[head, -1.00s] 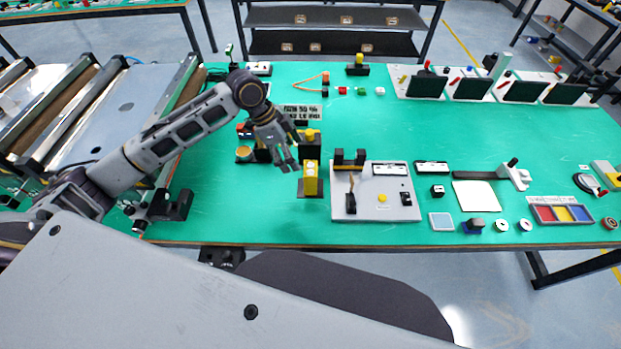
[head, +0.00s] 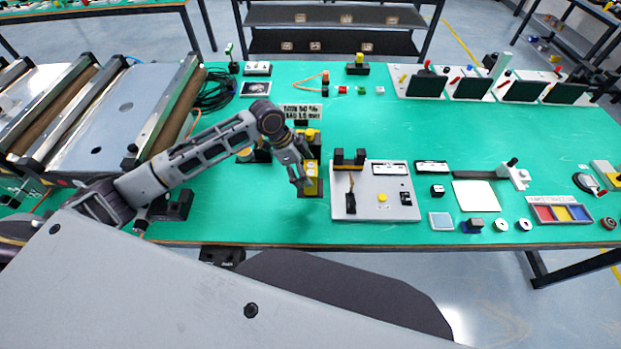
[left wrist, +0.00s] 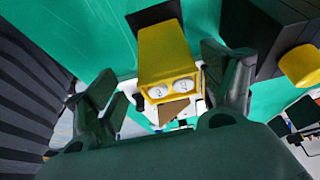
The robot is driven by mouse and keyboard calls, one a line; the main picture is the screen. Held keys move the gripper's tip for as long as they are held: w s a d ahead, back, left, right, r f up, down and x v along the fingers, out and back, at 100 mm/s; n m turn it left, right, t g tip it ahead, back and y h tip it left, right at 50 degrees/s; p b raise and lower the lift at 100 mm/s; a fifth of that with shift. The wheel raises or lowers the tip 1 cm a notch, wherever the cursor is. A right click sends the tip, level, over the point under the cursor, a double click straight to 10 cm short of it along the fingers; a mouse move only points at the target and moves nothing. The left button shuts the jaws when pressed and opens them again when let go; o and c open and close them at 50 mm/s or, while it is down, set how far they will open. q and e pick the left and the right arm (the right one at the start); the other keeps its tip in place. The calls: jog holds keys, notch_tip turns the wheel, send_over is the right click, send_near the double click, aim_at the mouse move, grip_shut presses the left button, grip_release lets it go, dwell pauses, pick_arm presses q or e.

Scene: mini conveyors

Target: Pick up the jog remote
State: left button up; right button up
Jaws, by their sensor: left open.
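The jog remote is the yellow box (head: 311,180) with two round white buttons, standing on a dark base on the green table. It also shows in the left wrist view (left wrist: 169,58), with its buttoned face towards the camera. My left gripper (head: 300,183) is at the remote's left side in the head view, partly covering it. In the left wrist view the open left gripper (left wrist: 165,95) has one finger on either side of the remote, with gaps visible. The fingers do not appear closed on it. My right gripper is not in view.
A grey panel (head: 378,212) with a yellow button lies just right of the remote. A black block with a yellow knob (left wrist: 302,66) stands close beside it. A label plate (head: 300,111) is behind. The conveyor (head: 115,120) is at left. Table in front of the remote is clear.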

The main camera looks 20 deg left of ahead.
pick_arm(q)
jog(key=shift+f, duration=0.15)
jog(key=shift+w+p+x, duration=0.2)
jog(key=shift+x, duration=1.05)
jog(key=shift+w+p+x, duration=0.15)
jog(key=shift+w+x, duration=0.05)
jog(key=shift+x, duration=1.05)
jog(key=shift+c, duration=0.2)
jog(key=c, duration=1.2)
jog(key=shift+o, duration=0.2)
jog(key=shift+r, duration=0.25)
notch_tip(320, 180, up, 10)
jog(key=shift+f+b, duration=0.15)
jog(key=shift+b, duration=0.2)
